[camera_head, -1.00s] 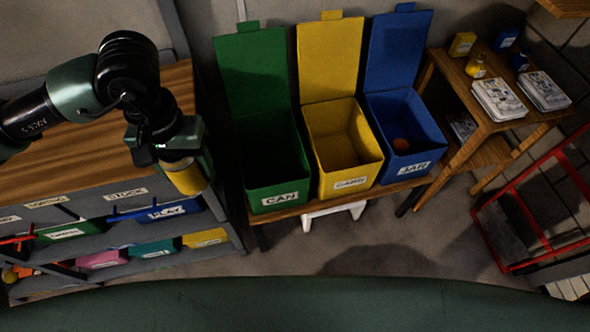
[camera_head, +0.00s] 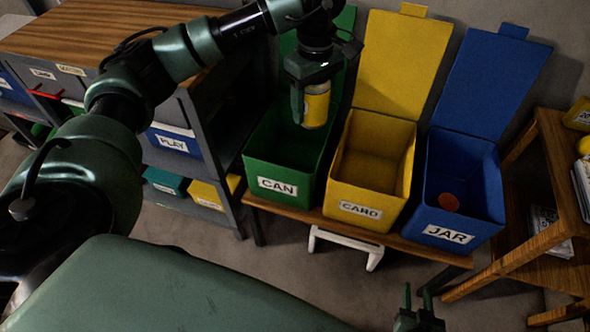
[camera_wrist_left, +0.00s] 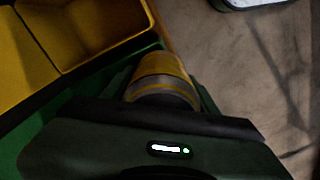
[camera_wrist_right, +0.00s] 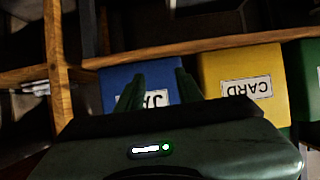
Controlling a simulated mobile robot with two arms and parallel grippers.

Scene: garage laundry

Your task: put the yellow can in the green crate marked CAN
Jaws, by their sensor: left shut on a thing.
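The yellow can (camera_head: 315,106) hangs upright in my left gripper (camera_head: 312,92), which is shut on it. In the head view the can is over the right part of the open green crate marked CAN (camera_head: 285,184). The can's exact height above the crate is hard to tell. In the left wrist view the can (camera_wrist_left: 163,78) shows between the jaws, with the green crate's rim (camera_wrist_left: 75,80) beside it. My right gripper (camera_head: 418,296) is low at the front right. In the right wrist view its fingers (camera_wrist_right: 160,88) stand apart with nothing between them.
The open yellow crate marked CARD (camera_head: 365,205) and the blue crate marked JAR (camera_head: 450,228) stand beside the green one on a wooden bench. A shelf unit (camera_head: 222,140) is left, a wooden table (camera_head: 545,150) right.

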